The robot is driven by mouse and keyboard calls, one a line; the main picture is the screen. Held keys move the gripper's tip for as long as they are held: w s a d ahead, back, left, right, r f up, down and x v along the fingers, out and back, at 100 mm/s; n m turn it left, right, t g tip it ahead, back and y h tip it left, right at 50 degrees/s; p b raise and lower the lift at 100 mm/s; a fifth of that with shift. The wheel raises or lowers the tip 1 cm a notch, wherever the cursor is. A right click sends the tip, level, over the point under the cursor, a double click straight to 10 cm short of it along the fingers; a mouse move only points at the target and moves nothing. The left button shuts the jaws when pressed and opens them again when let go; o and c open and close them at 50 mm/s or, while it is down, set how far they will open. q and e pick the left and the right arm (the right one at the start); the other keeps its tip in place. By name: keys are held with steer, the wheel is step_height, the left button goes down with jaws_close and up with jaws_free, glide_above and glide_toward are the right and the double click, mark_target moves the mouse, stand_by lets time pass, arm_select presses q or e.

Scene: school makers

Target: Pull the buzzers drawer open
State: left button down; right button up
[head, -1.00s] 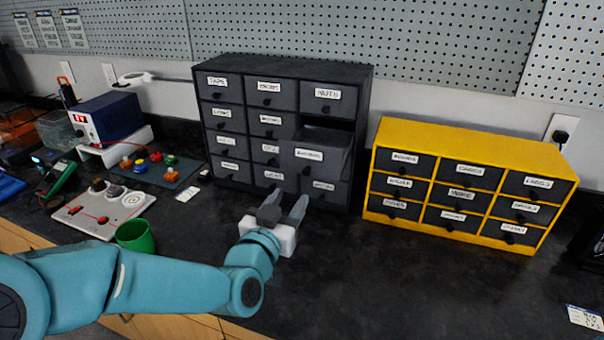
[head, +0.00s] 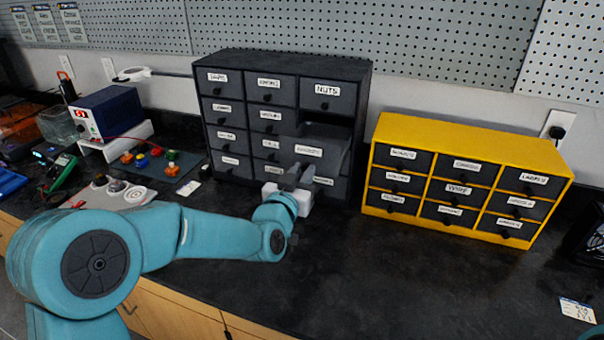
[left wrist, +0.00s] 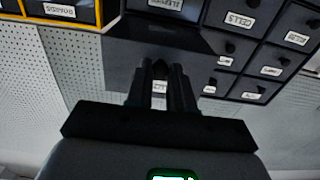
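The dark grey cabinet (head: 364,110) stands against the wall. In its right column one drawer (head: 322,143) sticks partly out; its small label looks like BUZZERS but is blurred. My left gripper (head: 297,176) is in front of this drawer's face, low on it. The left wrist view looks upside down. There the dark fingers of my left gripper (left wrist: 160,72) reach to the drawer front, one on each side of what looks like its knob. They stand close together; whether they press on the knob is unclear. My right gripper is in neither view.
A yellow cabinet (head: 470,140) with dark drawers stands to the right. A blue power supply (head: 105,113) and small electronics lie at the left. The black worktop (head: 400,290) is clear in front of the cabinets.

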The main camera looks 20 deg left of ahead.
arm_select(q)
steer(key=shift+w+b, duration=0.8)
steer(key=shift+w, duration=0.2)
steer(key=shift+s, duration=0.15)
steer(key=c, duration=1)
jaws_free()
steer(key=shift+s+r, duration=0.1)
steer(key=s+b, duration=0.2)
steer(key=s, duration=1.4)
steer(key=shift+a, duration=0.2)
